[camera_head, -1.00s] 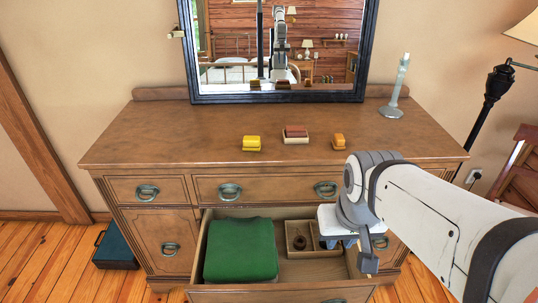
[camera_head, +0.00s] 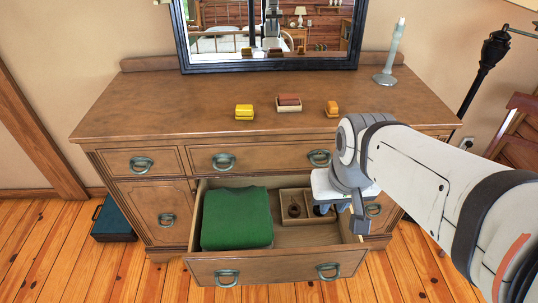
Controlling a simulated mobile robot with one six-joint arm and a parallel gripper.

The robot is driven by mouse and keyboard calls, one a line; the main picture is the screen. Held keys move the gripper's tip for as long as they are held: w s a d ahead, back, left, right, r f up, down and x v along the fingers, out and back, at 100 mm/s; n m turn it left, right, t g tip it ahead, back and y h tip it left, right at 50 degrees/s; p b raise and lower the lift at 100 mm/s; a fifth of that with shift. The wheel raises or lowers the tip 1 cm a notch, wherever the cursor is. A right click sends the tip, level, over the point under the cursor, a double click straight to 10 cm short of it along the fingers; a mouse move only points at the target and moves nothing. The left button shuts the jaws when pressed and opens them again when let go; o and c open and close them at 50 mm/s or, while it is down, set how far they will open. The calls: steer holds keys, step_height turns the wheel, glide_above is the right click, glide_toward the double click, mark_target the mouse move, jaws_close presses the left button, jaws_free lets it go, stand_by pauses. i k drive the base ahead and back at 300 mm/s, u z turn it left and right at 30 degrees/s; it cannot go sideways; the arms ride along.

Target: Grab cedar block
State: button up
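I cannot tell for certain which thing is the cedar block. In the open drawer (camera_head: 262,263) a divided wooden box (camera_head: 281,208) holds a small brown piece (camera_head: 295,210) in its left compartment. My gripper (camera_head: 324,209) points down over the box's right compartment, and its body hides most of that compartment. Whether its fingers are open or hold something does not show clearly. On the dresser top are a yellow block (camera_head: 244,111), a reddish-brown block (camera_head: 289,99) in a pale tray (camera_head: 289,109), and an orange block (camera_head: 332,108).
A folded green cloth (camera_head: 237,218) fills the drawer's left part. The dresser top (camera_head: 165,110) has free room at left. A mirror (camera_head: 181,38) and a pale candlestick (camera_head: 388,75) stand at the back. A teal case (camera_head: 112,220) sits on the floor at left.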

mark_target(290, 99)
steer(key=z, duration=2.4)
steer(key=k, duration=1)
steer(key=u, duration=1.5)
steer(key=i, duration=1)
steer(key=u, duration=0.1)
